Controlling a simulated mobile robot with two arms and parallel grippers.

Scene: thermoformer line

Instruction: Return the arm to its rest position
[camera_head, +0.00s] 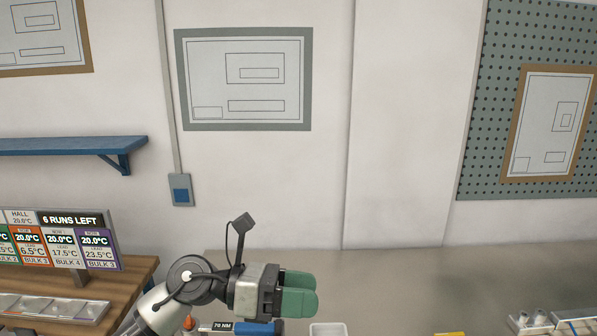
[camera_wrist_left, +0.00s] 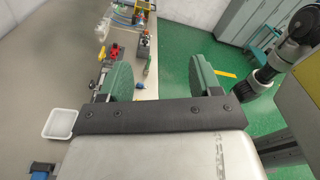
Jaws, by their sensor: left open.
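My left gripper (camera_head: 308,291) has two green finger pads and sits at the lower middle of the head view, in front of the grey surface by the wall. Its arm comes in from the lower left. In the left wrist view the two green pads of the left gripper (camera_wrist_left: 160,75) stand apart with nothing between them. The gripper is open and empty. My right gripper cannot be made out in either view.
A white tray (camera_wrist_left: 61,123) lies beside the gripper. A display board (camera_head: 75,240) stands on a wooden bench at left. A blue shelf (camera_head: 70,146) hangs on the wall. Small items (camera_wrist_left: 112,52) lie on the worktop. Green floor (camera_wrist_left: 185,45) lies beyond its edge.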

